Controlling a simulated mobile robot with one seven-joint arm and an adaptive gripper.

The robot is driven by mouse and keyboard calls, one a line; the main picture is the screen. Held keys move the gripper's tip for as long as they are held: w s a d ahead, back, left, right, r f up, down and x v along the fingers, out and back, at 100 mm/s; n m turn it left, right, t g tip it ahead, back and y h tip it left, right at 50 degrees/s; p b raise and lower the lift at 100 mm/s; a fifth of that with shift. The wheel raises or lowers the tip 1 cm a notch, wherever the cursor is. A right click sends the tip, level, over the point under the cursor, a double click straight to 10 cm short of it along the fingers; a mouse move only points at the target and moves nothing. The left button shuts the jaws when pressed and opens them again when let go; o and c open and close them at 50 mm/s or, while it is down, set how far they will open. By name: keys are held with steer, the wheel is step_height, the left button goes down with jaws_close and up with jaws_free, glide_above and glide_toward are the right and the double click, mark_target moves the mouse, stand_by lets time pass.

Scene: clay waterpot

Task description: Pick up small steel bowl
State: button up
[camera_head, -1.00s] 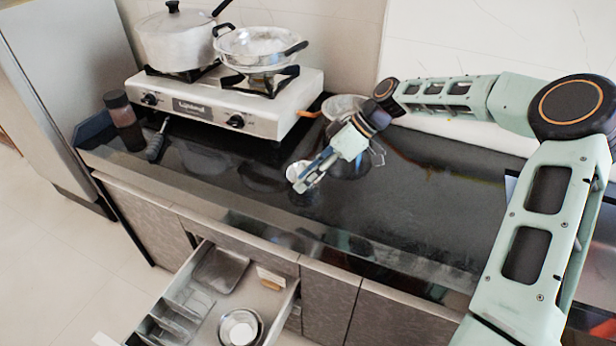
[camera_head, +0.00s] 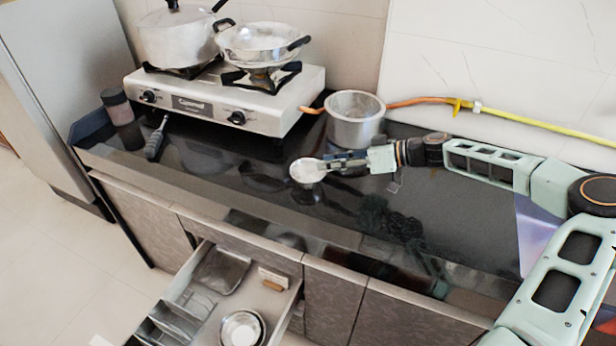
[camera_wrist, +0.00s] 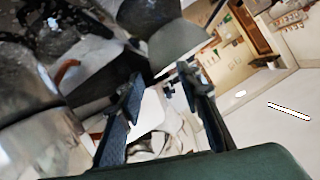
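A small steel bowl (camera_head: 306,173) is on the dark counter, in front of the stove. My gripper (camera_head: 334,163) is at the right edge of the bowl and points left; I cannot tell whether it touches the rim. In the wrist view my gripper (camera_wrist: 159,75) has its two fingers apart with nothing clearly clamped between them. A grey curved shape just beyond the fingertips there appears to be the bowl (camera_wrist: 182,44).
A steel pot (camera_head: 355,128) stands close behind my gripper. The stove (camera_head: 232,100) carries a lidded pot (camera_head: 180,42) and a pan (camera_head: 262,45). An open drawer (camera_head: 290,310) holds another bowl (camera_head: 240,334) and a tray (camera_head: 220,268). The counter's front right is clear.

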mark_target(306, 165)
steer(key=x, duration=0.5)
steer(key=shift+a+f, duration=0.1)
steer(key=shift+f, duration=0.05)
jaws_close()
